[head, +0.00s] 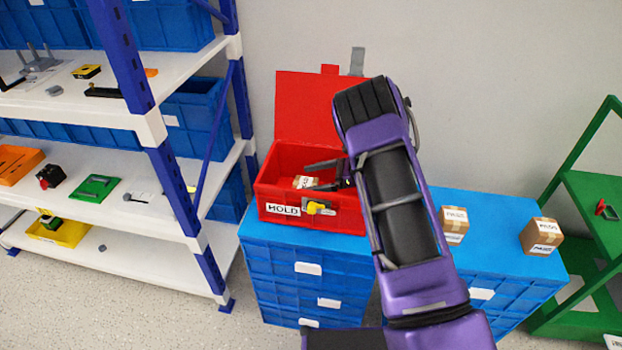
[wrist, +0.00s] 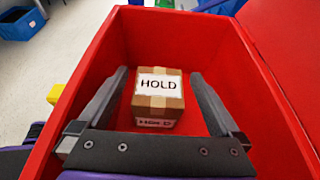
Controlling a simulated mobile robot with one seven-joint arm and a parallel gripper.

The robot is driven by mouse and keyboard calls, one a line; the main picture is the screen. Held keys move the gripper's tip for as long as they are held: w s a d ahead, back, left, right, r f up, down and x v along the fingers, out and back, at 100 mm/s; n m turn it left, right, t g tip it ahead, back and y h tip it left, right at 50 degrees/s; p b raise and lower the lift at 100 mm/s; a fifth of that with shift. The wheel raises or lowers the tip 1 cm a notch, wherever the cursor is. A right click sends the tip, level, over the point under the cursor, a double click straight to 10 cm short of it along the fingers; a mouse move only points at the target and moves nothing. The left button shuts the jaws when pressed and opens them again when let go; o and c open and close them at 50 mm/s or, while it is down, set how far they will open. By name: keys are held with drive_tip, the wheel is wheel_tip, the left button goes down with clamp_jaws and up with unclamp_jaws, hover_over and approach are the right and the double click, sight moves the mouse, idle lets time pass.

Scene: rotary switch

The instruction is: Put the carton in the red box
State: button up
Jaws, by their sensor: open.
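The red box (head: 277,179) stands on a blue drawer cabinet with its lid raised at the back. A small brown carton (head: 305,183) with a HOLD label is inside the red box. In the wrist view the carton (wrist: 158,98) sits on the box floor, label up. My gripper (head: 328,175) is inside the box opening. In the wrist view my gripper (wrist: 160,93) is open, one finger on each side of the carton, with gaps visible between fingers and carton.
Two more cartons, one (head: 454,225) partly behind my arm and one (head: 541,236) farther right, stand on the blue cabinet top (head: 490,215). A white shelf rack (head: 150,190) is at the left. A green rack (head: 590,215) is at the right. The raised lid (head: 302,105) rises behind the box.

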drive_tip(key=shift+r+p, duration=1)
drive_tip(key=shift+p, duration=0.1)
drive_tip(key=v, duration=1.1)
drive_tip(key=shift+d, duration=0.45)
drive_tip(key=shift+s+f, duration=0.1)
